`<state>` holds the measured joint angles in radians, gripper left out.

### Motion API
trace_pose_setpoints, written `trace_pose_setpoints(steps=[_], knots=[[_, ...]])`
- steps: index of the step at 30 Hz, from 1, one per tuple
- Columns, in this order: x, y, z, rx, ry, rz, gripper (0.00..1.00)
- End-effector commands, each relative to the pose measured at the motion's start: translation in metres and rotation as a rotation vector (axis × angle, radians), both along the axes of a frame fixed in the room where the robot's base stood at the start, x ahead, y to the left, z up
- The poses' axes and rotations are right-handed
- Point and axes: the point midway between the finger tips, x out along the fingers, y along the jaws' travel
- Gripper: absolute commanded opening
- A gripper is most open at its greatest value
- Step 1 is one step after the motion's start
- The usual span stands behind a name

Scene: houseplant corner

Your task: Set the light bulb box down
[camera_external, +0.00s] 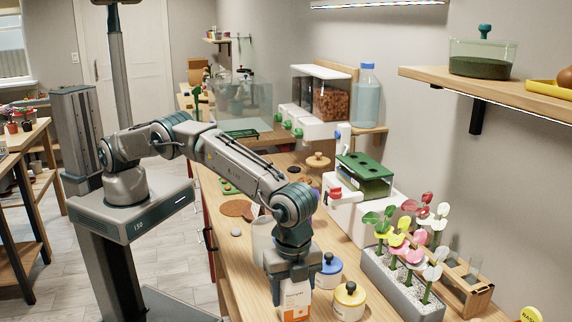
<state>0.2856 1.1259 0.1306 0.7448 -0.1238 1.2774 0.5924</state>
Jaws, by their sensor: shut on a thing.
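My gripper (292,277) points straight down near the front of the wooden counter (255,290). It is shut on a small white and orange box (295,301), which I take to be the light bulb box. The box is upright below the fingers, and its upper part is hidden by them. Its lower edge is close to the counter surface; I cannot tell whether it touches.
A blue-lidded jar (328,271) and a yellow-lidded jar (348,300) stand just right of the box. A grey planter of colourful flowers (400,290) is further right. Shelf (500,92) overhangs at upper right.

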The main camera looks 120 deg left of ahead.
Motion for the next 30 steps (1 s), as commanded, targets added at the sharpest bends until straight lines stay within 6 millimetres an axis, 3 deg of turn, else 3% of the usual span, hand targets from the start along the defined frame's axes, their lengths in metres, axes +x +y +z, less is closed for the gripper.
trace_pose_setpoints(steps=[9, 10, 12, 24, 30], knots=[[0.000, 0.000, -0.003, 0.001, -0.001, 0.000, 0.34], [0.000, 0.000, -0.003, 0.001, -0.001, 0.000, 0.59], [0.000, 0.000, -0.003, 0.001, -0.001, 0.000, 0.78], [0.001, 0.000, 0.005, -0.001, -0.004, 0.000, 0.78], [0.001, 0.000, 0.042, -0.001, -0.006, 0.001, 0.78]])
